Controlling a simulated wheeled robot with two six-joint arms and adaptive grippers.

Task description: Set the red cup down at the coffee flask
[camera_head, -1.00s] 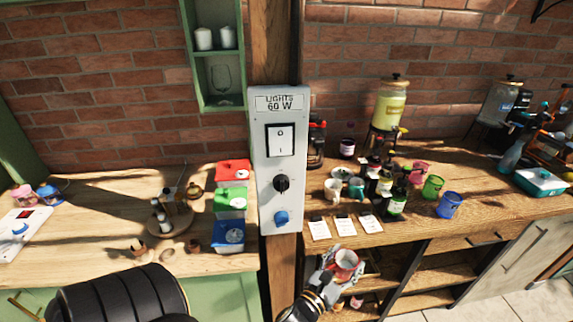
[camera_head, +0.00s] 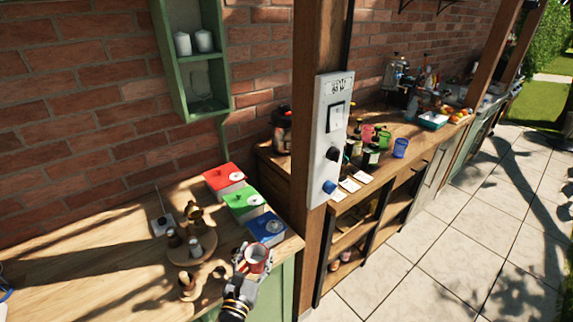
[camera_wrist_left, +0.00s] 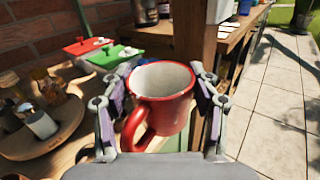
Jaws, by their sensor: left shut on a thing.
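My left gripper (camera_head: 252,266) is shut on the red cup (camera_head: 257,258), just off the front edge of the left wooden counter, beside the blue box. In the left wrist view the cup (camera_wrist_left: 160,95) is upright between the fingers of the gripper (camera_wrist_left: 160,105), its pale inside empty and its handle towards me. A dark glass vessel (camera_head: 282,130) stands at the back by the post, partly hidden; I cannot tell for sure whether it is the coffee flask. My right gripper is not in view.
Red (camera_head: 224,178), green (camera_head: 244,202) and blue (camera_head: 266,228) boxes line the counter's right end. A round wooden tray (camera_head: 207,246) with small jars stands left of the cup. A post with a switch panel (camera_head: 327,140) divides the counters. The left counter (camera_head: 90,270) has bare room.

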